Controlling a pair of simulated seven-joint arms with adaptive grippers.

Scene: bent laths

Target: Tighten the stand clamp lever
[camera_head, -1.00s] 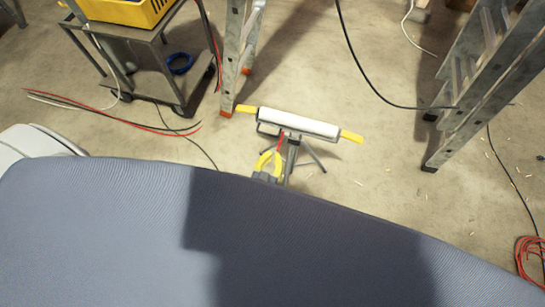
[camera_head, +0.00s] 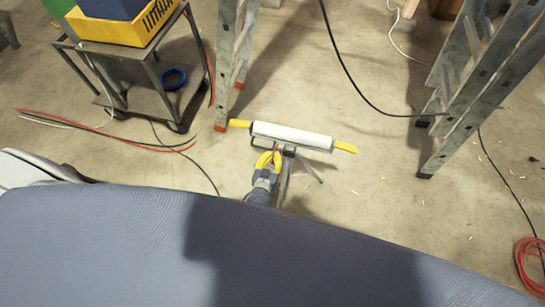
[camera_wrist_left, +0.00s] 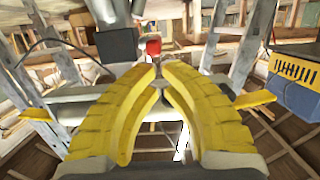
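The stand (camera_head: 292,137) has a white roller with yellow end pieces and thin legs on the floor. Its red lever (camera_head: 276,148) shows just below the roller, and its red knob shows in the left wrist view (camera_wrist_left: 153,47). My left gripper (camera_head: 268,156) reaches up to the stand from below, its yellow fingers close to the lever. In the left wrist view its fingertips (camera_wrist_left: 160,71) are a small gap apart, with the red knob just beyond them and nothing held. I cannot tell whether a finger touches the lever. My right gripper is not in view.
A metal ladder (camera_head: 228,60) stands close behind the roller's left end; another ladder (camera_head: 465,95) stands at the right. A cart (camera_head: 130,75) carries a yellow crate (camera_head: 150,28) at the upper left. Cables lie on the floor, with a red coil (camera_head: 530,265) at right.

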